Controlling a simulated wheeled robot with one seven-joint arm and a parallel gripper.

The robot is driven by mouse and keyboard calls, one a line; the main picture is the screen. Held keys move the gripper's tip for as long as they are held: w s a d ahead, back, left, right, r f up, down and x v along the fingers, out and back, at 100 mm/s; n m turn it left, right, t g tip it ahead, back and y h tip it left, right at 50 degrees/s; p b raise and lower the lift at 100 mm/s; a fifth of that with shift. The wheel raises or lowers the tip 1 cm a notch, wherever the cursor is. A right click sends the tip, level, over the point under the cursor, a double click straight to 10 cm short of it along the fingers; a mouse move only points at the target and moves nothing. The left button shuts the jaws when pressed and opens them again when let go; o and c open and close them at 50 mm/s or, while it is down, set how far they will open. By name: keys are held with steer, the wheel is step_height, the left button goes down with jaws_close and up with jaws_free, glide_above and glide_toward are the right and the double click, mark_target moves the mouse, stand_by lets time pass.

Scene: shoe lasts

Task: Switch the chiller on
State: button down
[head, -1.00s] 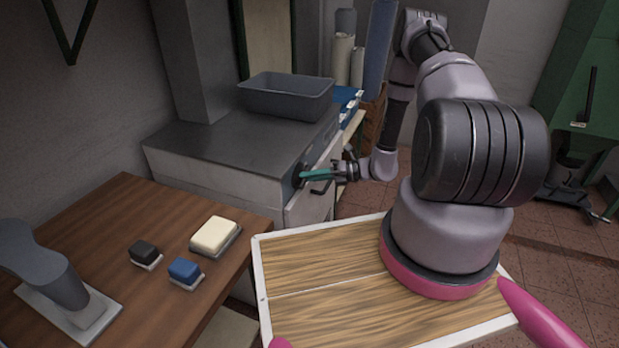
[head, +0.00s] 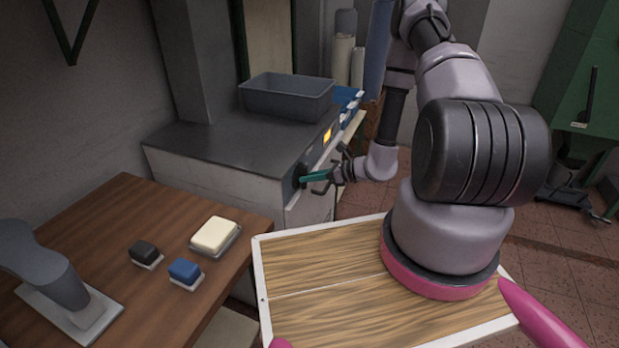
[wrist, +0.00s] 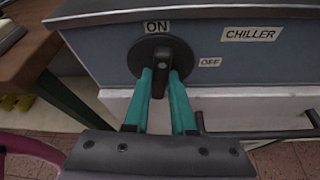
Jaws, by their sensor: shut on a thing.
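The chiller (head: 235,140) is a grey, steel-topped unit; in the wrist view its front (wrist: 105,62) carries a CHILLER label. Its round black switch dial (wrist: 181,47) has a raised bar handle (wrist: 158,82). The bar stands upright in the wrist view, in line with the ON label (wrist: 157,27) above the dial. The OFF label (wrist: 210,62) is to the right. My gripper (wrist: 164,78) is shut on the handle, a teal finger on each side. My gripper (head: 305,178) also shows at the dial in the head view. An amber light (head: 327,136) glows on the front panel.
A grey bin (head: 287,97) stands on the chiller. A wooden table (head: 115,215) at left holds a cream block (head: 214,234), a blue one (head: 185,271), a black one (head: 145,253) and a grey shoe last (head: 45,265). A bar handle (wrist: 260,134) sits right of my gripper.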

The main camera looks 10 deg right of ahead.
steer(key=shift+n+t+h, duration=0.3)
steer(key=shift+n+h, duration=0.1)
steer(key=shift+n, duration=0.1)
stand_by(0.4)
steer(key=c, duration=0.7)
jaws_free()
steer(key=shift+c, duration=0.2)
steer(key=v, duration=1.1)
steer(key=shift+f, duration=0.15)
